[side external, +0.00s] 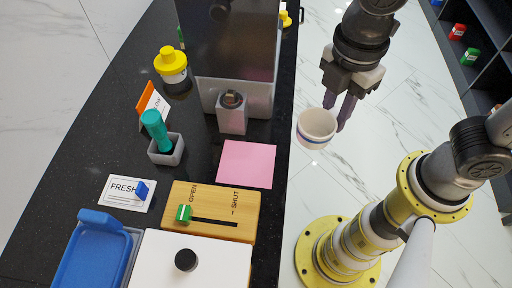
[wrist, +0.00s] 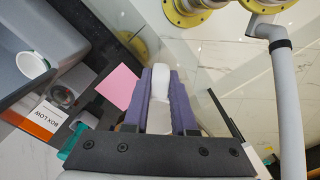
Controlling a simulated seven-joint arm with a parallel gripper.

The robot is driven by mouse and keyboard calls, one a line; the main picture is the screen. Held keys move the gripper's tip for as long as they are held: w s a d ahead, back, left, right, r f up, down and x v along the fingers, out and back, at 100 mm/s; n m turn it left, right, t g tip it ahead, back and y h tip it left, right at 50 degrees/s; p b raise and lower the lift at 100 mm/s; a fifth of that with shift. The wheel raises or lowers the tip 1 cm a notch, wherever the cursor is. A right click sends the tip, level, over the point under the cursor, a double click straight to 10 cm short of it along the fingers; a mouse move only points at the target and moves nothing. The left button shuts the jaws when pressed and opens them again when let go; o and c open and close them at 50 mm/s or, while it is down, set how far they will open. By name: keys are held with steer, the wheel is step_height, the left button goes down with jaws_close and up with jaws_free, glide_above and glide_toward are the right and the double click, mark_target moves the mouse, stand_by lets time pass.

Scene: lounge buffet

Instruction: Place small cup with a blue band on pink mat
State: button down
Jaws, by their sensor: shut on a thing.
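The small white cup with a blue band (side external: 316,128) hangs tilted from my gripper (side external: 338,112), to the right of the counter's edge in the side view. My gripper is shut on the cup's wall. In the wrist view the white cup wall (wrist: 159,95) shows between the purple fingers (wrist: 160,112); its band is not clear there. The pink mat (side external: 247,164) lies flat and bare on the black counter, left of and below the cup in the side view. The mat also shows in the wrist view (wrist: 118,86), left of the fingers.
A tall grey machine (side external: 237,50) stands behind the mat, with a grey block (side external: 232,115) in front. A wooden slider board (side external: 215,212) lies just before the mat. A teal-handled thing (side external: 156,130) stands left. Another white-rimmed cup (wrist: 32,65) shows in the wrist view.

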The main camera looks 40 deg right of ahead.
steer(key=w+a+f, duration=0.3)
steer(key=w+f, duration=0.1)
steer(key=w+a+f, duration=0.4)
steer(key=shift+w+a+f, duration=0.2)
steer(key=shift+w, duration=0.1)
steer(key=shift+w+a+f, duration=0.15)
steer(key=shift+f, duration=1.7)
steer(key=shift+f, duration=0.15)
steer(key=c, duration=0.7)
jaws_free()
